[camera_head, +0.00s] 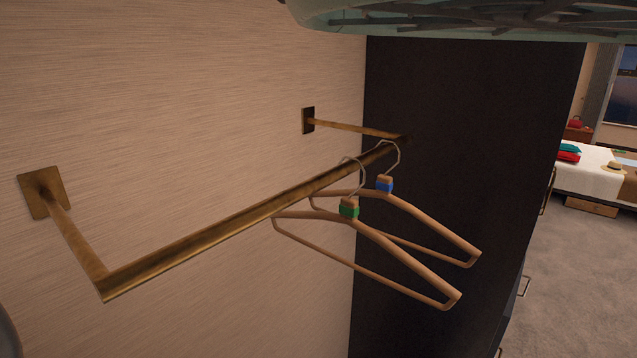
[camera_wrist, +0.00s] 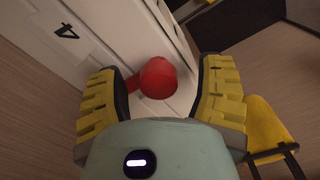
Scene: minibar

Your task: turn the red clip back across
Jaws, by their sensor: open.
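The red clip (camera_wrist: 160,78) shows in the wrist view as a rounded red piece with a short red arm on its left side. It sits in front of a white panel (camera_wrist: 92,52) marked with a black "4". My gripper (camera_wrist: 159,84) is open, with one yellow and black finger on each side of the clip. Gaps show beside the clip, most clearly on the right; contact with the left finger cannot be told. Neither the clip nor my gripper can be made out in the head view.
In the head view, a brass rail (camera_head: 200,247) carries two wooden hangers, one with a green band (camera_head: 349,208) and one with a blue band (camera_head: 385,185). A dark cabinet side (camera_head: 440,120) stands behind. In the wrist view, a yellow padded object (camera_wrist: 262,122) is at right.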

